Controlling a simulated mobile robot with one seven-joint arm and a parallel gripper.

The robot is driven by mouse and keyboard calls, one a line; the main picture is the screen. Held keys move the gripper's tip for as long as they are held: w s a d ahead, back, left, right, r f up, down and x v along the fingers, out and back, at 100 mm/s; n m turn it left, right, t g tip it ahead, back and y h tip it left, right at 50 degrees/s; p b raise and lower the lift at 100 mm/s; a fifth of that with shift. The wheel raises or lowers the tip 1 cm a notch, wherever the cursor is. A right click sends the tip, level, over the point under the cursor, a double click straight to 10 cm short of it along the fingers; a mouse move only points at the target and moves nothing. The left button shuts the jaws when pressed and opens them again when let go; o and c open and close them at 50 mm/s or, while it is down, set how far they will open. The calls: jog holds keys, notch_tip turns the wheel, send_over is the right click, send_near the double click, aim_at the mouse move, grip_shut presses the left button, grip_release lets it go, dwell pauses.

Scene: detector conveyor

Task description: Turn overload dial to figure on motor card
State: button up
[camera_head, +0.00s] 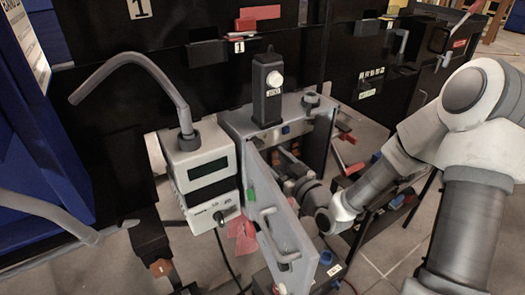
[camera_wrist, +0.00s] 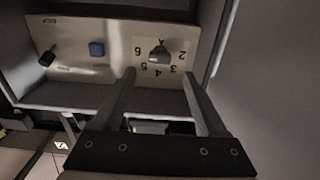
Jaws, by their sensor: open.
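The overload dial (camera_wrist: 160,55) is a small grey knob on the right of a light panel (camera_wrist: 75,80) in the wrist view. Figures from 2 to 6 and an A are printed around it. I cannot tell for sure which figure it points at. My gripper (camera_wrist: 158,77) is open, its two fingers apart and directed at the dial, with nothing between them. In the head view my gripper (camera_head: 288,180) reaches behind the open door of the grey cabinet (camera_head: 236,118), and its fingers are mostly hidden. I cannot make out a motor card in either view.
On the panel, a blue button (camera_wrist: 97,48) and a black switch (camera_wrist: 47,57) sit left of the dial. The open cabinet door (camera_head: 283,228) stands close beside my wrist. A grey box with a display (camera_head: 202,172) is left of the cabinet.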

aim_at(260, 145)
jog(key=shift+x, duration=2.75)
grip_shut()
